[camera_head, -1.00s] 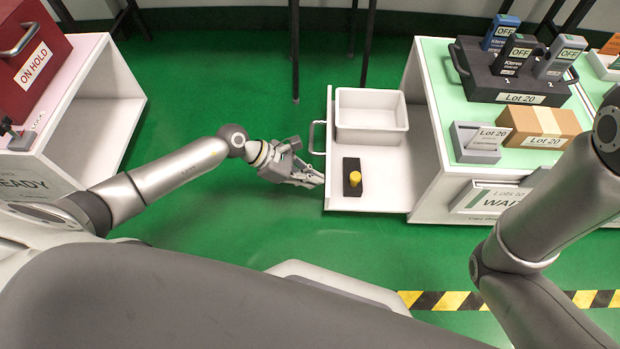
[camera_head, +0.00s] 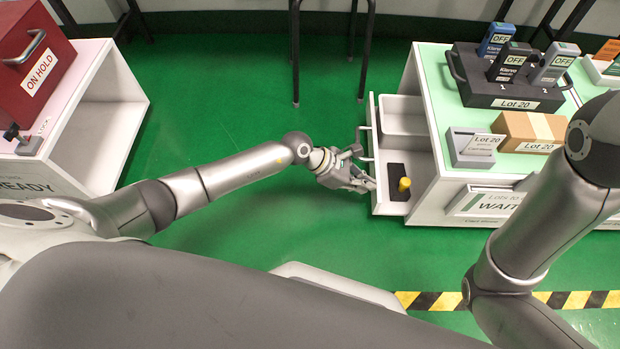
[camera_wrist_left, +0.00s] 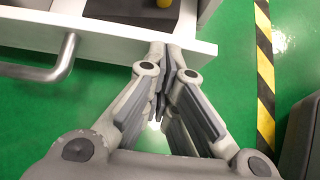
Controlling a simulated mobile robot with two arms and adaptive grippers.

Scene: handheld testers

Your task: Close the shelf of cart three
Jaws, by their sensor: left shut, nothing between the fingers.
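The white pull-out shelf (camera_head: 389,208) sticks out partway from the left side of the green-topped cart (camera_head: 440,100). A metal bar handle (camera_head: 362,142) is on its front panel. The shelf holds a white bin (camera_head: 402,112) and a black block with a yellow knob (camera_head: 404,184). My left gripper (camera_head: 372,186) is shut and empty, its fingertips at the shelf's front panel below the handle. In the left wrist view the closed fingertips (camera_wrist_left: 168,50) meet the white panel (camera_wrist_left: 110,38), beside the handle (camera_wrist_left: 60,65). My right arm shows at the right; its gripper is out of the picture.
The cart top carries a black case with OFF-labelled testers (camera_head: 510,92), a cardboard box (camera_head: 530,131) and a grey holder (camera_head: 470,147). Another cart with a red ON HOLD box (camera_head: 35,55) stands at left. Green floor lies clear between them.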

